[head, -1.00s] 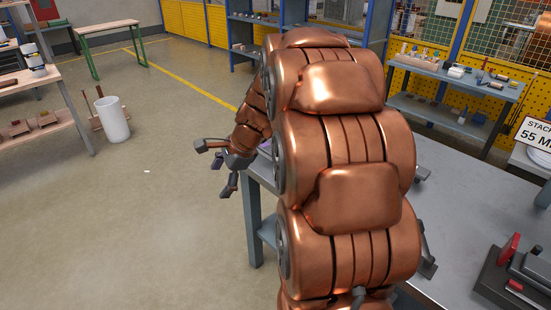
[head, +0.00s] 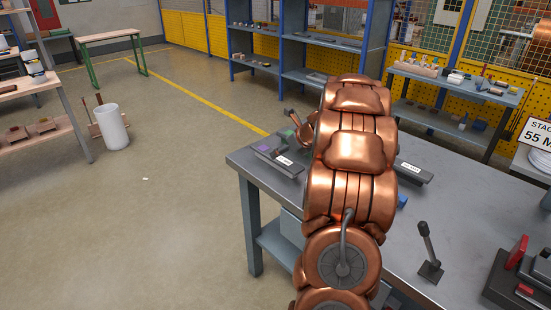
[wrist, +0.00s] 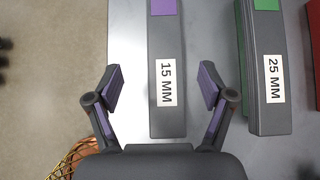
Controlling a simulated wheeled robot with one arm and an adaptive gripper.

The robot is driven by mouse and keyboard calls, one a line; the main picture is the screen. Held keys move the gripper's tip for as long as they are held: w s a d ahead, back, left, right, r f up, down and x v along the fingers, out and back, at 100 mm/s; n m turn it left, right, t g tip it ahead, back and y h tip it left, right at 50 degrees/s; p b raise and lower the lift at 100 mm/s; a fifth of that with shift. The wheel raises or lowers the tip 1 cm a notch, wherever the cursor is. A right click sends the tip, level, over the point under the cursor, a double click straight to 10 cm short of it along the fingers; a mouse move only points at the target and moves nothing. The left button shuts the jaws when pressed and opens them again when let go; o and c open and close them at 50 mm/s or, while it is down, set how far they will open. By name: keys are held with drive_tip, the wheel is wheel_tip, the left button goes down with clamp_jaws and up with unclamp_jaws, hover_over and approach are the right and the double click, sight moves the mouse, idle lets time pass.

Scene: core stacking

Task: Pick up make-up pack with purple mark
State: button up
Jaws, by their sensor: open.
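The make-up pack with the purple mark (wrist: 165,40) is a long dark grey block labelled 15 MM, with a purple patch at its far end. It lies on the grey table (head: 460,205) near the table's left corner, where the pack also shows in the head view (head: 290,168). My gripper (wrist: 163,78) is open, one finger on each side of the pack in the wrist view. The fingers appear apart from it; their height above the table is unclear. In the head view my copper arm hides most of the gripper.
A green-marked pack labelled 25 MM (wrist: 264,70) lies just right of the purple-marked one. A red edge (wrist: 314,40) shows beyond it. A lever (head: 428,250) and a block with red parts (head: 510,275) are on the table's right. The floor is left.

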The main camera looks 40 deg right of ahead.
drive_tip(key=shift+d+x, duration=0.15)
drive_tip(key=shift+x, duration=1.15)
drive_tip(key=shift+d+x, duration=0.15)
drive_tip(key=shift+x, duration=1.15)
drive_tip(key=shift+s+f, duration=0.15)
clamp_jaws()
